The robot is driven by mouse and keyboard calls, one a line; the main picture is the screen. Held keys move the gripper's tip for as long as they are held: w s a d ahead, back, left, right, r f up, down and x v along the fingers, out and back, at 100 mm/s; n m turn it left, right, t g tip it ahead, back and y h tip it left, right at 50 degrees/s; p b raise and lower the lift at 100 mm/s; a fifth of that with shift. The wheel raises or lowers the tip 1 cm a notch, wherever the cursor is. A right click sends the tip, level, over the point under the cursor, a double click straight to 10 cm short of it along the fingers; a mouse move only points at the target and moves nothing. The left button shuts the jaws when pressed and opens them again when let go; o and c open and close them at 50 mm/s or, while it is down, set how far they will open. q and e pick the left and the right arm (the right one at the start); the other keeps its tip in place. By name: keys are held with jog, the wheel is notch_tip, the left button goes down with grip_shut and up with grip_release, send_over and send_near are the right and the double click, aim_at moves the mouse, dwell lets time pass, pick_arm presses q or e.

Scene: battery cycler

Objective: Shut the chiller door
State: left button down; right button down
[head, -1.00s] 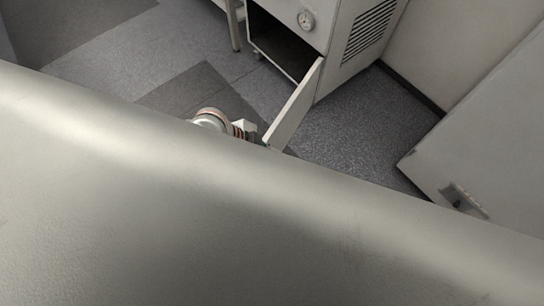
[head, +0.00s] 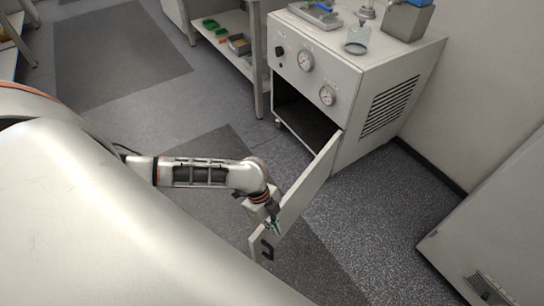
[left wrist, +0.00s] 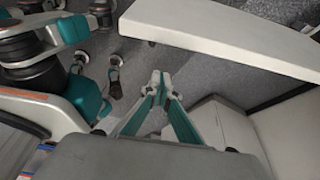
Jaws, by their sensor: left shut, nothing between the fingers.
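The chiller (head: 315,75) is a white cabinet with two round gauges, at the upper right of the head view. Its door (head: 312,185) stands wide open, hinged at the cabinet's right front edge and swung out toward me. The dark inside (head: 302,115) shows. A black handle (head: 267,249) is on the door's free end. My left gripper (head: 276,228) is shut and empty, close to the door's free end; I cannot tell if it touches. In the left wrist view the closed teal fingers (left wrist: 160,82) are below a pale panel (left wrist: 235,35), apparently the door.
Glassware (head: 357,38) and a metal box (head: 408,18) stand on the chiller. A shelf unit with bins (head: 238,45) is left of it. A pale cabinet (head: 495,225) stands at the right. Floor (head: 365,215) between is clear.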

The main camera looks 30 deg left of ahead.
pick_arm(q)
jog(key=shift+w+a+f, duration=0.1)
jog(key=shift+a+f, duration=0.45)
jog(key=shift+a, duration=0.3)
jog(key=shift+a+f, duration=0.5)
jog(key=shift+a, duration=0.3)
